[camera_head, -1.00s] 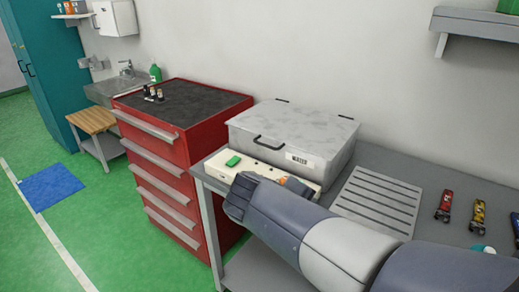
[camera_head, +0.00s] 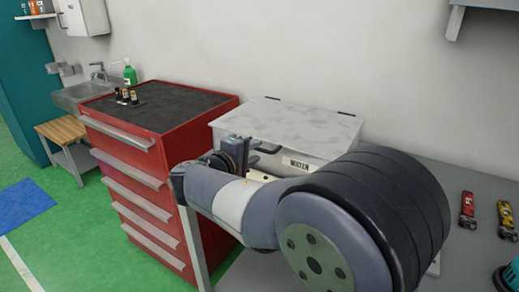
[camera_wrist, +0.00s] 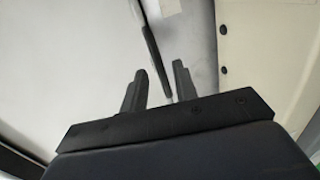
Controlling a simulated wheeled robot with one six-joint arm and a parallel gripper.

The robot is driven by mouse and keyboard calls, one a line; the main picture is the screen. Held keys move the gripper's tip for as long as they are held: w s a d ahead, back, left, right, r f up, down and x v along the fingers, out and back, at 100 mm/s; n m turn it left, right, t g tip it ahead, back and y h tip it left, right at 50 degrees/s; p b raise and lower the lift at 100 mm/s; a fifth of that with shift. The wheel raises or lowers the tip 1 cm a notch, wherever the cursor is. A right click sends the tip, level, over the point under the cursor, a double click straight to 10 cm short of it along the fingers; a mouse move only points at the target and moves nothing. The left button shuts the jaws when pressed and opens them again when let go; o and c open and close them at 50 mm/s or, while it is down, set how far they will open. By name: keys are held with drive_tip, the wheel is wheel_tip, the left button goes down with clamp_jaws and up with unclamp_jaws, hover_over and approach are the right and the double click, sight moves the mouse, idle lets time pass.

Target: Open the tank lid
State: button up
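The tank (camera_head: 325,168) is a grey metal box with a label reading WATER on its front. Its pale lid (camera_head: 285,120) lies flat and shut, with hinges along the back edge. A black bar handle (camera_head: 268,149) sits at the lid's front; in the wrist view the handle (camera_wrist: 153,50) runs down toward the gap between my fingers. My gripper (camera_head: 238,150) is at the tank's front left, by the handle, partly hidden by my arm. In the wrist view my gripper (camera_wrist: 159,68) is open with nothing clamped. I cannot tell whether the fingers straddle the handle.
A red drawer cabinet (camera_head: 160,118) with small bottles (camera_head: 126,97) on top stands left of the tank. A cream panel (camera_wrist: 268,60) shows at right in the wrist view. Tools (camera_head: 467,210) lie on the grey bench (camera_head: 440,180) at right. My arm hides much of the bench.

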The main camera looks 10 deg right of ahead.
sight(260, 149)
drive_tip(key=shift+x, duration=1.75)
clamp_jaws()
